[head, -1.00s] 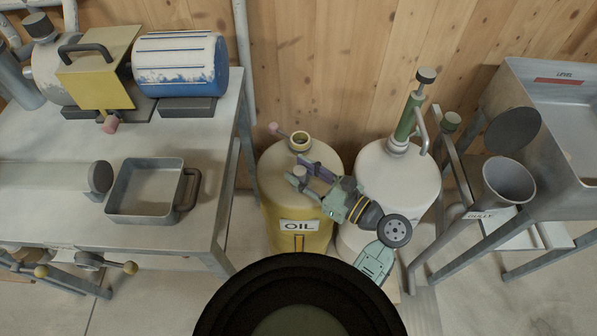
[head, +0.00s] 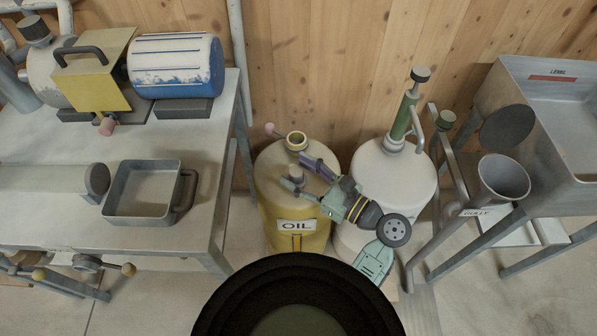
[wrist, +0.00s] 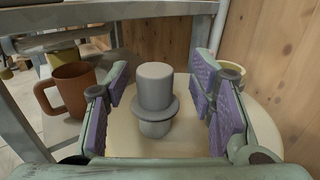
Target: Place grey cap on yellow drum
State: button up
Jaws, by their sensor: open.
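The yellow drum (head: 277,205), labelled OIL, stands on the floor beside the table, with an open round neck (head: 296,141) at the back of its top. It fills the lower middle of the wrist view (wrist: 180,143). The grey cap (wrist: 155,88), with a wide flange and a narrower lower part, stands upright on the drum's pale top, away from the neck. In the head view the cap (head: 296,171) is small and near my fingers. My gripper (head: 304,177) is open, its purple-padded fingers to either side of the cap with gaps. The neck shows partly behind the right finger in the wrist view.
A white drum (head: 400,180) with a green hand pump stands close on the right. The grey table (head: 215,200) is on the left, carrying a tray (head: 145,212) and a blue cylinder. A brown mug (wrist: 72,92) is on its lower shelf. The wooden wall is behind.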

jog(key=b+v, duration=0.1)
jog(key=v, duration=1)
jog(key=shift+s+d, duration=0.15)
jog(key=shift+d, duration=0.15)
